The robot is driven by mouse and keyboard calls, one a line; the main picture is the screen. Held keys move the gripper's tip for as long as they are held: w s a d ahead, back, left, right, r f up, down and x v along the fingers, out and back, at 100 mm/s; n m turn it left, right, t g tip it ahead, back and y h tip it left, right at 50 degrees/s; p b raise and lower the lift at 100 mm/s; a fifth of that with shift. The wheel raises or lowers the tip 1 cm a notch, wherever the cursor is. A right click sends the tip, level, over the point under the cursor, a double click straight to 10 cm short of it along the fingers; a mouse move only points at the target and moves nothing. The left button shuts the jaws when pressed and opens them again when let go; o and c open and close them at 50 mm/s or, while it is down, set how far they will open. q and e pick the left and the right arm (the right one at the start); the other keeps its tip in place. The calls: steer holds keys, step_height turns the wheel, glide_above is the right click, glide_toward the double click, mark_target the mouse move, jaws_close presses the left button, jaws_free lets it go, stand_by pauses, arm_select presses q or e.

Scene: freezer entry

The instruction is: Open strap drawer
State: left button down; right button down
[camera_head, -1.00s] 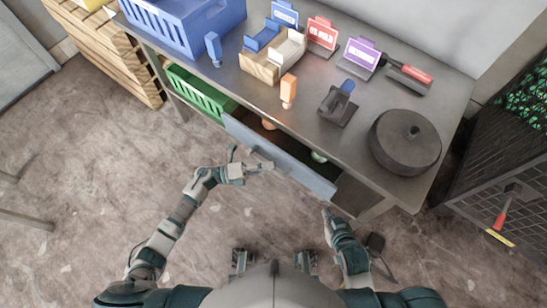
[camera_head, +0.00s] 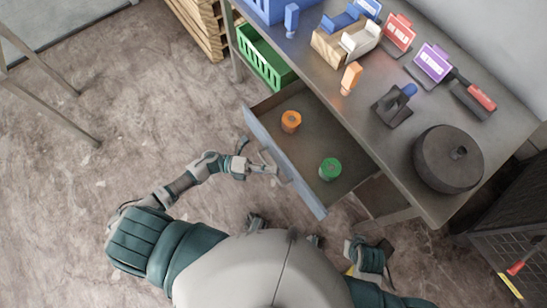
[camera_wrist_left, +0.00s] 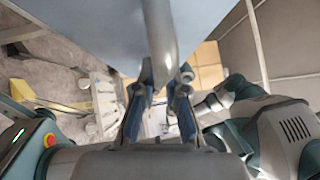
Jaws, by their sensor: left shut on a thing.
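The strap drawer (camera_head: 258,122) is pulled well out from under the metal table, its grey front facing me. An orange strap roll (camera_head: 291,122) and a green strap roll (camera_head: 330,169) stand apart inside it. My left gripper (camera_head: 272,168) is at the middle of the drawer front, shut on the handle, which the gripper mostly hides in the head view.
The metal table (camera_head: 345,115) carries a blue crate (camera_head: 268,8), small signs, a tape dispenser (camera_head: 394,104) and a dark round reel (camera_head: 448,160). A green basket (camera_head: 262,58) sits under its left end. The floor left of the drawer is clear.

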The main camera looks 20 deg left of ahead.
arm_select(q)
steer(key=shift+s+d+f, duration=0.15)
steer(key=shift+d+f, duration=0.05)
steer(key=shift+f, duration=0.15)
steer(key=c, duration=1.2)
jaws_free()
steer(key=shift+r, duration=0.15)
steer(key=s+a+f, duration=0.1)
steer(key=a, duration=1)
steer(key=shift+s+a+f, duration=0.2)
steer(key=shift+a+f, duration=0.15)
